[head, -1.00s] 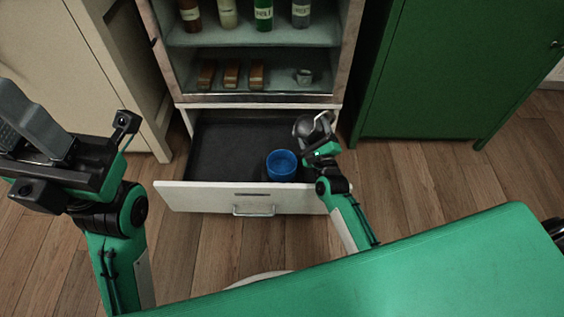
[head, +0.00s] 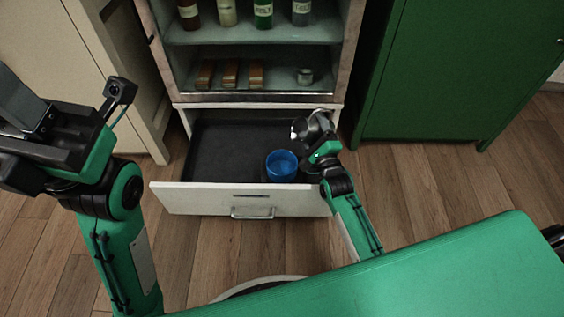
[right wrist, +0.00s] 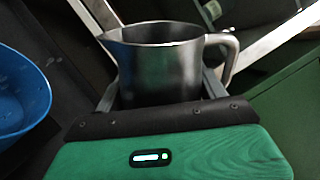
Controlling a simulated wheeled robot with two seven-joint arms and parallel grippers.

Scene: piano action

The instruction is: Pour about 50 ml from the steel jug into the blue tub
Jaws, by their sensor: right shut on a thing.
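The blue tub (head: 281,165) stands in the open drawer, near its front right part. It also shows at the left edge of the right wrist view (right wrist: 18,92). My right gripper (head: 313,135) is shut on the steel jug (right wrist: 160,68), with a finger on either side of its body. The jug is above and to the right of the tub, its spout toward the tub and its handle away. It appears tilted toward the tub; how far is unclear. No liquid stream shows. My left gripper (head: 28,110) is far left, away from both; its jaw opening is unclear.
The white drawer (head: 240,199) is pulled out below a cabinet whose shelves hold several bottles (head: 263,14), brown blocks (head: 230,74) and a small metal cup (head: 304,76). A green cabinet (head: 455,75) stands at right, a cream one (head: 70,60) at left.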

